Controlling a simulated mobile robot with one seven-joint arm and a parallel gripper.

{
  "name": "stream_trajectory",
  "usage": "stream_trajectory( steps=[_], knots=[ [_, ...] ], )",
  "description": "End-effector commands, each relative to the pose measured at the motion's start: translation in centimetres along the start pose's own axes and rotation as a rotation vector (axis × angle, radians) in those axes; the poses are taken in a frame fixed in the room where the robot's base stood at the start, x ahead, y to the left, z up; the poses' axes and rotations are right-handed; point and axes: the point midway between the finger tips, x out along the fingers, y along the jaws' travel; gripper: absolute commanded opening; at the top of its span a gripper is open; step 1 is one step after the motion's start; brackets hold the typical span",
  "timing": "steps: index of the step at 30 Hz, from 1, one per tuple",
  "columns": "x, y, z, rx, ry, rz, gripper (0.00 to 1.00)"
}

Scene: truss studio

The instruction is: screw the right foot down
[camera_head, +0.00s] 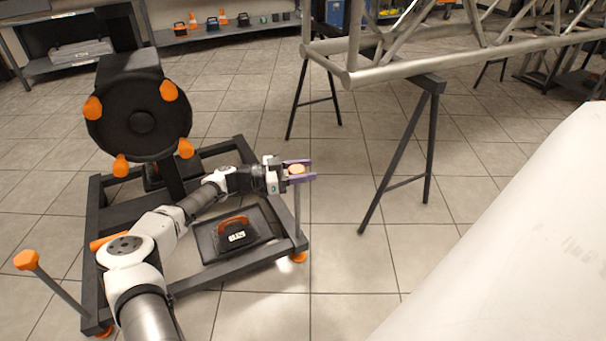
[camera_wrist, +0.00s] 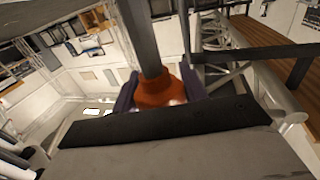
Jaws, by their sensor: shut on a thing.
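The right foot is a grey threaded rod (camera_head: 298,212) standing upright at the right corner of a dark floor frame (camera_head: 225,281). Its orange knob (camera_head: 297,169) is at the top, and an orange pad (camera_head: 299,257) is at the floor. My gripper (camera_head: 301,171), with purple fingers, is shut around the knob from the side. In the wrist view the orange knob (camera_wrist: 160,92) sits between the purple fingers, with the dark rod (camera_wrist: 141,38) running away from it. The fingers hide part of the knob.
A left foot with an orange knob (camera_head: 27,260) stands at the frame's left side. A black disc (camera_head: 140,115) with orange knobs rises from the frame. A black case (camera_head: 236,236) lies inside it. A truss (camera_head: 430,62) on black trestles stands to the right. A white surface (camera_head: 520,245) fills the lower right.

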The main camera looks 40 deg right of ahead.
Motion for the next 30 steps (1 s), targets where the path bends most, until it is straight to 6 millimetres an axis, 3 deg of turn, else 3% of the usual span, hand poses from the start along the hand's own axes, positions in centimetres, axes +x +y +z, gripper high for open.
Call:
stream_trajectory(
  steps=[15, 16, 21, 30],
  knots=[
    [-0.02, 0.05, 0.04, 0.000, 0.000, 0.021, 0.20],
    [-0.02, 0.05, 0.04, 0.000, 0.000, 0.021, 0.44],
    [-0.01, 0.05, 0.03, 0.000, 0.000, 0.021, 0.65],
    [-0.18, 0.02, -0.02, 0.000, 0.001, 0.020, 0.65]
  ],
)
